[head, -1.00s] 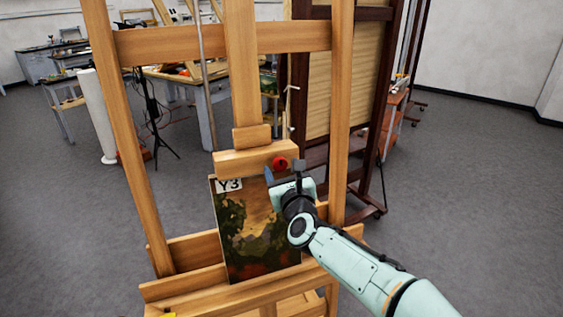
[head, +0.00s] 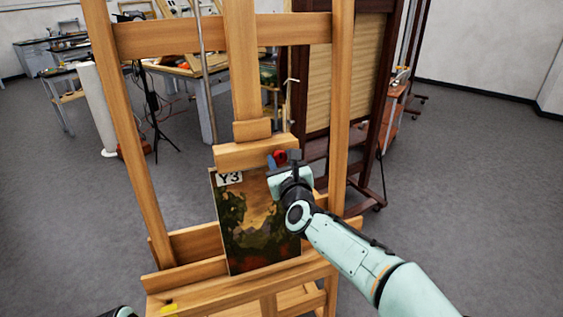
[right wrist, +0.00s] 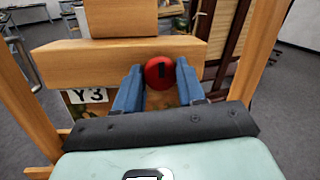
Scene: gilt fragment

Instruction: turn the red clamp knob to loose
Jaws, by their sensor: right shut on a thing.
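The red clamp knob (head: 280,157) is on the right part of the easel's wooden clamp block (head: 240,154). In the right wrist view the knob (right wrist: 160,72) is round, with a dark mark on its face that runs nearly upright. My right gripper (head: 281,162) is at the knob, its blue fingers on either side of it and shut on it. The right wrist view shows the two fingers (right wrist: 160,76) left and right of the knob. A painting (head: 255,222) labelled Y3 stands under the block. Of my left arm only a small piece shows at the bottom left; its gripper is out of the frame.
The easel's right post (head: 342,120) rises just right of my right gripper. The easel's lower ledge (head: 230,280) is under the painting. A dark-framed easel (head: 376,110) stands behind on the right. The floor at right is clear.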

